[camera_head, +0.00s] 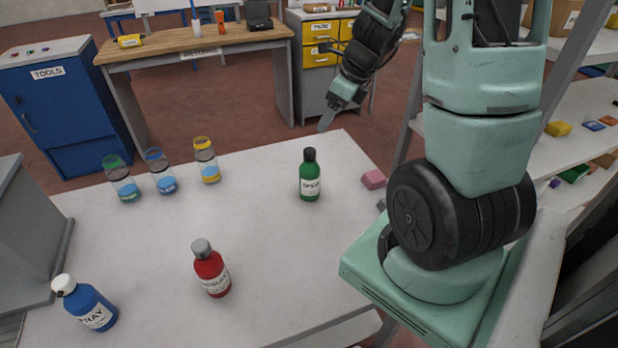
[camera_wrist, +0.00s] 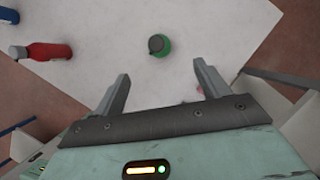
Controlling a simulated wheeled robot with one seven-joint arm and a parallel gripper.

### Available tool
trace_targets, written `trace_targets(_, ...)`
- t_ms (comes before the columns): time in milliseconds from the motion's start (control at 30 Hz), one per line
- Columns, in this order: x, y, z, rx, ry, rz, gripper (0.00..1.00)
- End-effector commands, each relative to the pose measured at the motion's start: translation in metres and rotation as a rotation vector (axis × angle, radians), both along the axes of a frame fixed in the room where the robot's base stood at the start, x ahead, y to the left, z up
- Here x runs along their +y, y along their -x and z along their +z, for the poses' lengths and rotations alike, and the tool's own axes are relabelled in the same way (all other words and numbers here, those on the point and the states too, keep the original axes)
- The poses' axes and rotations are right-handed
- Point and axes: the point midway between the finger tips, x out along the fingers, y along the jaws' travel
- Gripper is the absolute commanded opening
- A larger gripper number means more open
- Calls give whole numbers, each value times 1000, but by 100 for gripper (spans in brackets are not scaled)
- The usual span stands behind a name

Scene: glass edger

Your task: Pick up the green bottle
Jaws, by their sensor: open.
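The green bottle (camera_head: 310,176) stands upright on the light table (camera_head: 262,245), near its far right part. It has a dark cap and a white label. In the wrist view the green bottle (camera_wrist: 160,46) is seen from above, ahead of the fingers and roughly centred between them. My gripper (camera_wrist: 160,82) is open and empty, its two fingers apart and not touching the bottle. In the head view my gripper (camera_head: 328,118) hangs above and beyond the bottle, near the table's far edge.
A red bottle (camera_head: 211,270) and a blue bottle (camera_head: 86,304) stand at the front left. Several glass jars (camera_head: 163,172) stand at the back left. A pink block (camera_head: 373,179) lies right of the green bottle. The table around the green bottle is clear.

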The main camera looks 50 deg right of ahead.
Motion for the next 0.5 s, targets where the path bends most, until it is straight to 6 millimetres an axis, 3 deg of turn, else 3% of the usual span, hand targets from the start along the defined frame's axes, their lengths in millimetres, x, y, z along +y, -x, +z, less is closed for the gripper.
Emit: trace_targets(500,13,-36,-96,3,-2,2,74)
